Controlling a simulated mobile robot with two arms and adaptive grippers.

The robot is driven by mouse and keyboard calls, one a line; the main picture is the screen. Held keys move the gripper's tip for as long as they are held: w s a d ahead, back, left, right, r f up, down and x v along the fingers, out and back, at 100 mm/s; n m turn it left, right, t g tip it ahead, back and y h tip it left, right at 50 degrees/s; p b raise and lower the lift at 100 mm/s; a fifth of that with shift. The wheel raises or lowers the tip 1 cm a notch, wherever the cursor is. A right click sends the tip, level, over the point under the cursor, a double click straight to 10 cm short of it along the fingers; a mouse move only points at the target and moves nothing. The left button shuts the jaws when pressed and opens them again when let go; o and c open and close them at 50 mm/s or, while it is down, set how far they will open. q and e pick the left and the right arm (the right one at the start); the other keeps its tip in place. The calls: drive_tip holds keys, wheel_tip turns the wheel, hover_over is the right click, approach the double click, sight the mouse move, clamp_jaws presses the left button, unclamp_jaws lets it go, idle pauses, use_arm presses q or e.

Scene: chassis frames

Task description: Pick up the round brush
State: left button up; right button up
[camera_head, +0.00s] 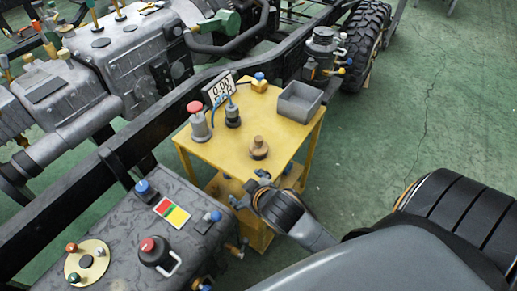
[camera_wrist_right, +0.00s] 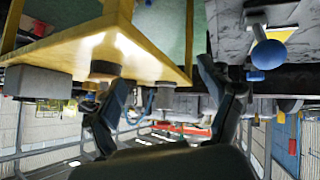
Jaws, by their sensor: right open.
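The round brush (camera_head: 259,148), a small round brown piece with a knob on top, stands on the yellow table (camera_head: 222,151) near its front right part. In the right wrist view, which is upside down, a round dark-based piece that looks like the brush (camera_wrist_right: 105,70) sits at the table's surface, near one fingertip. My right gripper (camera_head: 249,188) is at the table's front edge, short of the brush in the head view. Its fingers are spread and empty in the wrist view (camera_wrist_right: 165,82). My left gripper does not show.
A grey open bin (camera_head: 300,101) stands at the table's right corner. A red-topped grey cylinder (camera_head: 198,121), a gauge with a blue hose (camera_head: 232,115) and a small yellow block (camera_head: 259,83) stand farther back. A grey tank (camera_head: 120,240) lies left.

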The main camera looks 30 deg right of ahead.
drive_tip(key=w+a+r+n+t+y, duration=0.2)
drive_tip(key=w+a+r+n+t, duration=0.15)
drive_tip(key=w+r, duration=0.35)
drive_tip(key=w+a+r+n+t+y, duration=0.1)
drive_tip(key=w+a+r+n+t, duration=0.1)
drive_tip(key=w+r+t, duration=0.5)
drive_tip(key=s+a+r+n+g+y, duration=0.4)
drive_tip(key=a+r+n+g+y, duration=0.9)
drive_tip(key=n, duration=0.8)
drive_tip(key=n+g+h, duration=0.7)
drive_tip(key=h, duration=0.8)
hover_over(259, 138)
wheel_tip(259, 138, down, 14)
drive_tip(key=r, duration=0.1)
drive_tip(key=f, duration=0.7)
drive_tip(key=shift+s+a+f, duration=0.1)
drive_tip(key=shift+s+f, duration=0.1)
drive_tip(key=shift+f, duration=0.1)
drive_tip(key=f, duration=0.6)
drive_tip(key=shift+w+f+p, duration=0.2)
drive_tip(key=shift+p, duration=0.15)
